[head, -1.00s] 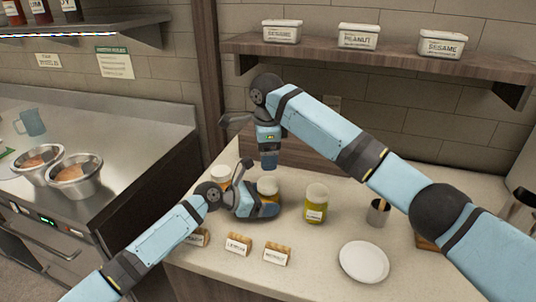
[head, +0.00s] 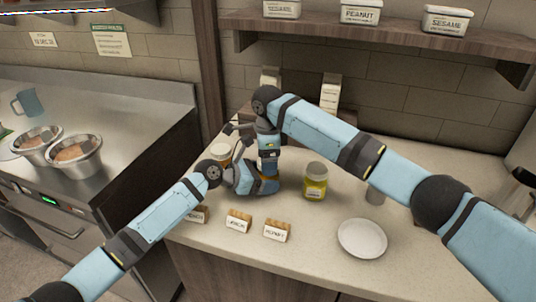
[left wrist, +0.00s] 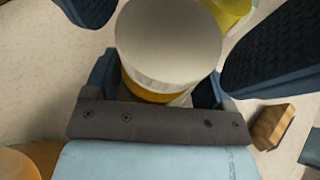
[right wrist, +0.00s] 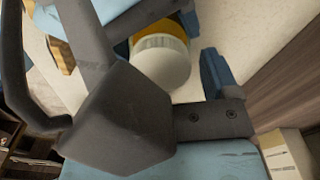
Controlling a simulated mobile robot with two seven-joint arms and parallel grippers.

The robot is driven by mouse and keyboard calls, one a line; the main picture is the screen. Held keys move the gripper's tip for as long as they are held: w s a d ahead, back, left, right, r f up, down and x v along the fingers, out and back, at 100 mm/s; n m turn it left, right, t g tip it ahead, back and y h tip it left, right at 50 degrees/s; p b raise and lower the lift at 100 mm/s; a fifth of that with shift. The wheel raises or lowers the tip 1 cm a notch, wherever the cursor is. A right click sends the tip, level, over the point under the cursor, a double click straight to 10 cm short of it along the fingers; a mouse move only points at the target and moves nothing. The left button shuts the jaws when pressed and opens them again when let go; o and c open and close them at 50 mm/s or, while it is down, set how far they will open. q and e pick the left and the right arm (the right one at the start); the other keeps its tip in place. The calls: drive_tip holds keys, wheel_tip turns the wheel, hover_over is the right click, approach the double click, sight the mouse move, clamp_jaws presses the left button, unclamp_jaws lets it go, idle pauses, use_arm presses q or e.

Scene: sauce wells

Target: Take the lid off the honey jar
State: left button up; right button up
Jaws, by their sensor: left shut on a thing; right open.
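The amber jar, apparently the honey jar, stands upright on the counter, mostly hidden by my grippers in the head view. In the left wrist view its amber body (left wrist: 150,93) shows under a broad white lid (left wrist: 168,40). My left gripper (head: 264,187) is shut around the jar's body from the side. My right gripper (head: 269,168) points down, open, directly above the jar. In the right wrist view the white lid (right wrist: 162,67) sits on the amber jar (right wrist: 160,37), near the right gripper's fingers. Whether they touch the lid cannot be told.
A yellow-green jar (head: 315,182) stands close on the right, another white-lidded jar (head: 220,154) on the left. Small signs, including a honey sign (head: 277,230), stand in front.

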drive_tip(key=c, duration=1)
drive_tip(key=shift+o, duration=0.2)
drive_tip(key=n, duration=0.7)
drive_tip(key=o, duration=1)
drive_tip(key=shift+r, duration=0.15)
wheel_tip(320, 180, up, 4)
drive_tip(key=shift+r, duration=0.15)
drive_tip(key=shift+c, duration=0.2)
wheel_tip(320, 180, up, 2)
drive_tip(key=m, duration=0.4)
drive_tip(key=shift+r, duration=0.1)
drive_tip(key=m, duration=0.1)
drive_tip(key=r+m, duration=0.1)
drive_tip(key=shift+m, duration=0.4)
drive_tip(key=shift+f, duration=3.85)
